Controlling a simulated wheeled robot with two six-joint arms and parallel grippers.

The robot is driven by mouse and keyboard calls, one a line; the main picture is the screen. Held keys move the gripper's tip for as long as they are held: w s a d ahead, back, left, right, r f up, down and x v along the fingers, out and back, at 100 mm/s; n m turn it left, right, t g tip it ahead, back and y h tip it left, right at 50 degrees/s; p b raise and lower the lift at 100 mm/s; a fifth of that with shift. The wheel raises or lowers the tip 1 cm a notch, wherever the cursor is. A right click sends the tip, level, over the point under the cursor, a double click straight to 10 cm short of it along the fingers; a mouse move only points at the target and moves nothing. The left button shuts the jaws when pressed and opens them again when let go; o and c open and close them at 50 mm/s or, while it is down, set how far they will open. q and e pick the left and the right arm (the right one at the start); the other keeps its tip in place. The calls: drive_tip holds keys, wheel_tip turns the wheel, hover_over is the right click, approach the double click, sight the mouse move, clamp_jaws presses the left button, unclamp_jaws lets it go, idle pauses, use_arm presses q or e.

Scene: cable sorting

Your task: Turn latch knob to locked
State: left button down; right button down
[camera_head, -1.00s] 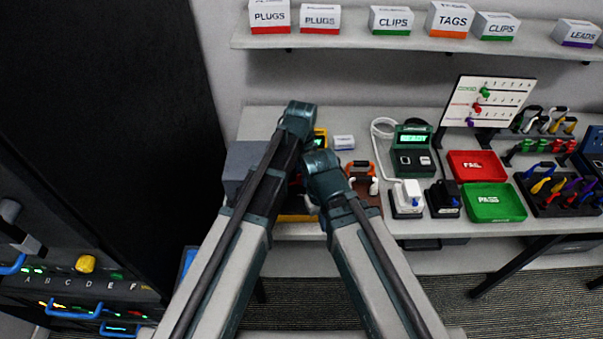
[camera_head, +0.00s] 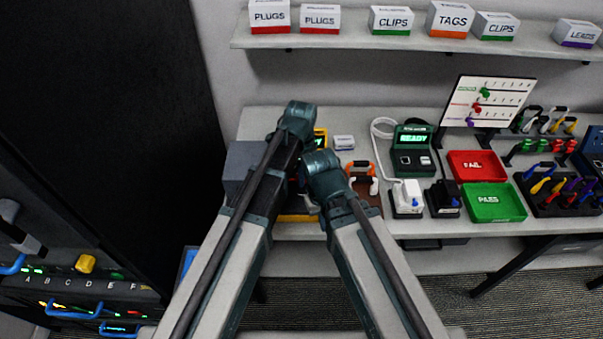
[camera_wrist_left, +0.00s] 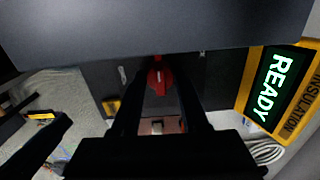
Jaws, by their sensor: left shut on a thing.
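A red latch knob (camera_wrist_left: 160,77) sits on a dark panel in the left wrist view. My left gripper (camera_wrist_left: 160,88) has its two black fingers on either side of the knob and is shut on it. The knob's pointer and any locked mark are too small to read. In the head view my two arms cover the knob and most of the left gripper. My right arm (camera_head: 321,166) bends down beside the left one; its gripper jaws cannot be made out.
A yellow insulation tester (camera_wrist_left: 271,85) reading READY is close on the right in the left wrist view. The green tester (camera_head: 412,150), red tray (camera_head: 477,164) and green tray (camera_head: 493,203) stand to the right on the bench. A shelf (camera_head: 345,35) runs above.

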idle(0.3)
use_arm(q)
drive_tip(key=shift+c, duration=2.1)
unclamp_jaws()
drive_tip(key=shift+r, duration=0.15)
wheel_tip(320, 180, up, 14)
drive_tip(key=p, duration=1.4)
drive_tip(key=shift+f, duration=0.2)
